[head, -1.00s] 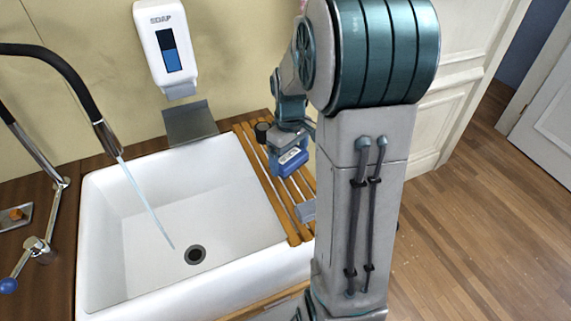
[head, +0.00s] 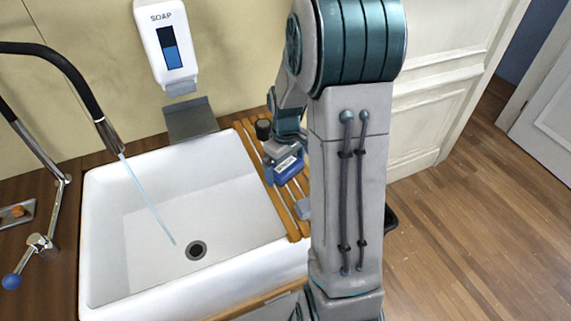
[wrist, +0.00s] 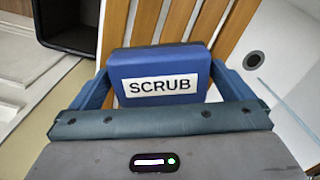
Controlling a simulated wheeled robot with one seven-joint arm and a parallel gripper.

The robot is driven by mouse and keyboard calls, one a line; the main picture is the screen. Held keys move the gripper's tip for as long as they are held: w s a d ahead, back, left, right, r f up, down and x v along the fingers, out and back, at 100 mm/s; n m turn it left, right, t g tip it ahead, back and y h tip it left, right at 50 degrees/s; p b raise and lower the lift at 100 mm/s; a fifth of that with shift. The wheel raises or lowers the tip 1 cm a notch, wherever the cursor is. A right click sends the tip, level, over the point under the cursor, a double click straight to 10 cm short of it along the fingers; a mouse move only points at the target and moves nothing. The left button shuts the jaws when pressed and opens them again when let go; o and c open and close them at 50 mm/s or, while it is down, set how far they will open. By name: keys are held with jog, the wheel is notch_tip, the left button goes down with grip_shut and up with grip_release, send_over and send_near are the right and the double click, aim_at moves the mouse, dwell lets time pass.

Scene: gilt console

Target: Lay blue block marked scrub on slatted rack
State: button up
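The blue block marked SCRUB (wrist: 162,70) is between the two blue fingers of my gripper (wrist: 160,84), its label facing the wrist camera. My gripper is shut on it. In the head view the blue block (head: 287,169) shows over the slatted rack (head: 243,134), beside my arm. The rack has wooden slats and lies along the right side of the sink. Its slats (wrist: 189,22) also show behind the block in the wrist view. I cannot tell whether the block touches the slats. My arm hides the rack's right part.
A dark round item (head: 263,129) stands at the rack's back end, and a small grey item (head: 303,208) is near its front. The white sink (head: 135,225) is left of the rack, with water running from the faucet (head: 108,138). A soap dispenser (head: 165,42) hangs behind.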

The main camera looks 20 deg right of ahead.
aim_at(286, 164)
notch_tip(286, 164, up, 11)
jog(key=s+a+r+m+t, duration=0.1)
jog(key=s+a, duration=0.3)
jog(key=s, duration=0.4)
jog(key=s+a+r+m+t, duration=0.2)
jog(key=s+a, duration=0.3)
jog(key=s, duration=0.4)
jog(key=shift+a+r+m+b, duration=0.25)
jog(key=shift+m+b, duration=0.1)
jog(key=shift+m, duration=0.35)
